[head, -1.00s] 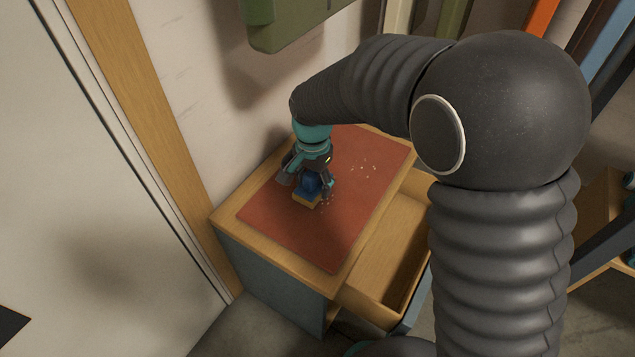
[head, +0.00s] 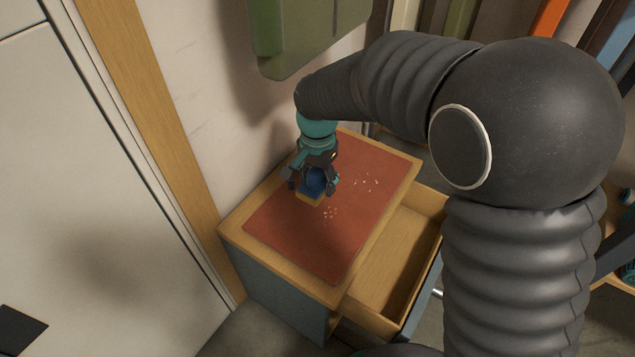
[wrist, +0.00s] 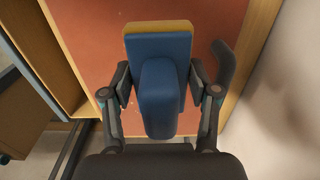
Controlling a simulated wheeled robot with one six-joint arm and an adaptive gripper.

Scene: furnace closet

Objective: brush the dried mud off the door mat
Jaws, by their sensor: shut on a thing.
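The door mat (head: 350,235) is a flat rust-red sheet on top of a wooden cabinet; it also fills the back of the wrist view (wrist: 95,40). Pale crumbs of dried mud lie on it in two patches, one just in front of the brush (head: 330,213), one further right (head: 367,181). My gripper (head: 316,184) is shut on a brush with a blue body (head: 314,181) and a tan-yellow base. In the wrist view the fingers (wrist: 160,85) pinch the brush's blue grip (wrist: 160,100) from both sides. The brush is low over the mat; I cannot tell whether it touches.
An open, empty-looking drawer (head: 395,262) juts from the cabinet's right side. A wall stands close behind and left, with a green box (head: 305,40) above. A white door (head: 80,170) is at left. A dark curved piece (wrist: 223,65) sits beside my gripper; I cannot tell what it is.

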